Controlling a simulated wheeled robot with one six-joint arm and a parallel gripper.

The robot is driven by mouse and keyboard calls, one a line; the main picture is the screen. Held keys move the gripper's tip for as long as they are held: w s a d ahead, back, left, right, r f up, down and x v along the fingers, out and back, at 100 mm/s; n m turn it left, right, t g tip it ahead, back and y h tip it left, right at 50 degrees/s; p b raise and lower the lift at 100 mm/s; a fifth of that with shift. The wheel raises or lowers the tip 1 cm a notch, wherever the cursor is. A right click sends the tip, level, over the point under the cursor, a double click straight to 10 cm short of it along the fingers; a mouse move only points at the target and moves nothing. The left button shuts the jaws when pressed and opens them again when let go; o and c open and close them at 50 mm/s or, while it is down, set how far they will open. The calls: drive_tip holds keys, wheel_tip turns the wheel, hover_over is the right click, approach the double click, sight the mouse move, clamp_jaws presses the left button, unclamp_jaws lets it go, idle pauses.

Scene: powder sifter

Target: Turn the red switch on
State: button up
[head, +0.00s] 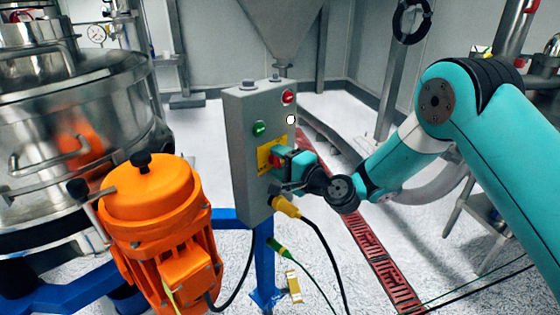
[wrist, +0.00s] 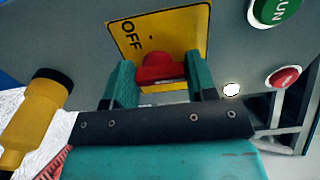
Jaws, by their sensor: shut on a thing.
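The red switch (wrist: 160,70) sits on a yellow plate (wrist: 180,28) on the front of a grey control box (head: 243,160). The plate carries the word OFF to the upper left of the switch in the wrist view. My gripper (wrist: 161,78) has a teal finger on each side of the switch and is shut on it. In the head view my gripper (head: 288,162) reaches the box from the right and partly covers the switch and plate. The switch's exact turn angle is hard to tell.
A green button (head: 260,129) and a red button (head: 288,97) are on the box above the plate. A yellow cable connector (head: 286,207) hangs below my gripper. An orange motor (head: 155,215) and a steel vessel (head: 105,95) stand left. Floor is open behind the box.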

drive_tip(key=shift+d, duration=0.1)
drive_tip(key=o, duration=0.9)
drive_tip(key=b+v, duration=1.2)
drive_tip(key=v, duration=0.5)
drive_tip(key=shift+s+d, duration=0.1)
drive_tip(key=shift+s, duration=0.05)
